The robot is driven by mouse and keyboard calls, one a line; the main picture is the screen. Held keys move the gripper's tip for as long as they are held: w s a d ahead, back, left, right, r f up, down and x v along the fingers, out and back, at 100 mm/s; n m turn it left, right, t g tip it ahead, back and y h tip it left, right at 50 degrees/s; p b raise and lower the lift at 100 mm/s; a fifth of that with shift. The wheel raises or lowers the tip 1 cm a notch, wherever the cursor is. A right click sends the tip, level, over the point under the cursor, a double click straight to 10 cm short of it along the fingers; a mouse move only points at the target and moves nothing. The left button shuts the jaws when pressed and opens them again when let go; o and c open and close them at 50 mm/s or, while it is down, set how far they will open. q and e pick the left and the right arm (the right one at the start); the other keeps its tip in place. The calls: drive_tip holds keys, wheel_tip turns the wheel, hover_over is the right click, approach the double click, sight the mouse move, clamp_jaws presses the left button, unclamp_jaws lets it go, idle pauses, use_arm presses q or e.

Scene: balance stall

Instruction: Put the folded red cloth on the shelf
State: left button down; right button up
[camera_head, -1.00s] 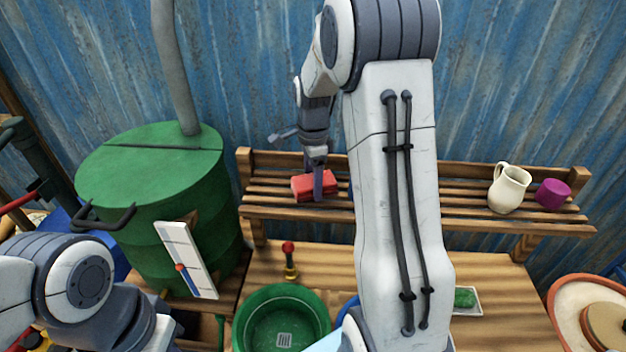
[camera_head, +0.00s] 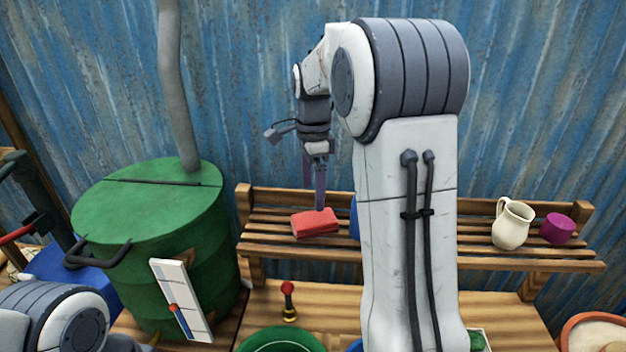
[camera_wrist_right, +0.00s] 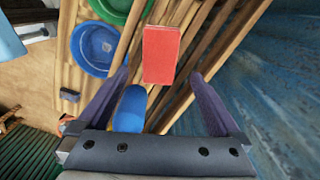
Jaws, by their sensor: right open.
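The folded red cloth (camera_head: 315,223) lies flat on the slatted wooden shelf (camera_head: 430,244), near its left end. It also shows in the right wrist view (camera_wrist_right: 161,54), beyond and between my fingertips. My right gripper (camera_head: 320,203) is above the cloth, pointing down. In the right wrist view its two fingers (camera_wrist_right: 160,78) are wide apart with nothing between them, and the cloth is clear of both. My left gripper is out of view; only part of my left arm shows at the lower left of the head view.
A blue object (camera_wrist_right: 130,108) is close to the cloth. A green drum (camera_head: 150,235) stands left of the shelf. A green basin (camera_head: 280,340) sits below. My right arm hides the shelf's middle.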

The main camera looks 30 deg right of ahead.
drive_tip(key=s+a+n, duration=0.4)
drive_tip(key=a+n, duration=0.2)
drive_tip(key=a, duration=0.3)
drive_tip(key=s+a+n, duration=0.4)
drive_tip(key=a+n, duration=0.3)
drive_tip(key=a, duration=0.3)
drive_tip(key=s+a+f+n, duration=0.3)
drive_tip(key=s+a+n, duration=0.1)
drive_tip(key=s+n, duration=0.3)
drive_tip(key=s+a+f+n+y, duration=0.1)
drive_tip(key=s+a+f+n, duration=0.2)
drive_tip(key=s+n, duration=0.5)
drive_tip(key=shift+s+a+f, duration=0.35)
drive_tip(key=shift+s+f, duration=0.15)
drive_tip(key=shift+s, duration=0.5)
wheel_tip(320, 180, down, 5)
drive_tip(key=b, duration=0.4)
drive_tip(key=shift+r+b, duration=0.2)
drive_tip(key=shift+b, duration=0.2)
